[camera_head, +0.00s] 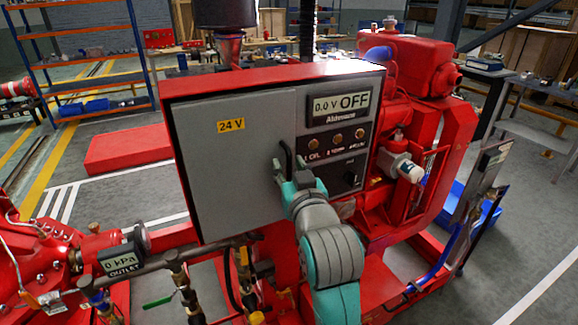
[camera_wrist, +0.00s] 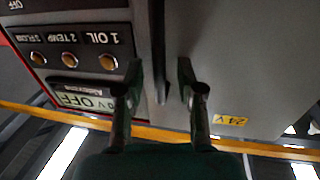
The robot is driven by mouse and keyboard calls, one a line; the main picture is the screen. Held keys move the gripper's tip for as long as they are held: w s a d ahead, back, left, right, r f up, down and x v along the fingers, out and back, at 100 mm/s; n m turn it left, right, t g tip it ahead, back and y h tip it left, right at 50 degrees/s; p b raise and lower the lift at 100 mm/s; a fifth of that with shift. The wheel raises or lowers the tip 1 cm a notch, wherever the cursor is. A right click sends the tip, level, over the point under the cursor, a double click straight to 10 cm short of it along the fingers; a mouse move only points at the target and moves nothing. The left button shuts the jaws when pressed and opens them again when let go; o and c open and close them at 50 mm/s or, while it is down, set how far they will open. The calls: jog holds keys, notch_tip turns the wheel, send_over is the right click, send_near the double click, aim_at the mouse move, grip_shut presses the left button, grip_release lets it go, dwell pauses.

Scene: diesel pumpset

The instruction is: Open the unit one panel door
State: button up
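The unit one panel door (camera_head: 220,185) is a flat grey door with a yellow "24 V" label, on the left of the red-framed control panel. It looks shut. My gripper (camera_head: 285,158) is at the door's right edge, beside the instrument section. In the wrist view, my gripper (camera_wrist: 158,75) has its two dark fingers well apart, one on each side of a dark upright strip at the edge of the door (camera_wrist: 235,60).
The display (camera_head: 341,104) reads 0.0 V OFF, above indicator lamps and a knob right of the door. Pipes and valves (camera_head: 180,285) stand below the panel, with an outlet gauge (camera_head: 122,258) at lower left. Red engine parts (camera_head: 410,70) stand behind and to the right.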

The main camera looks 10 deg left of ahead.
jog(key=shift+w+a, duration=0.1)
jog(key=shift+w, duration=0.2)
grip_shut()
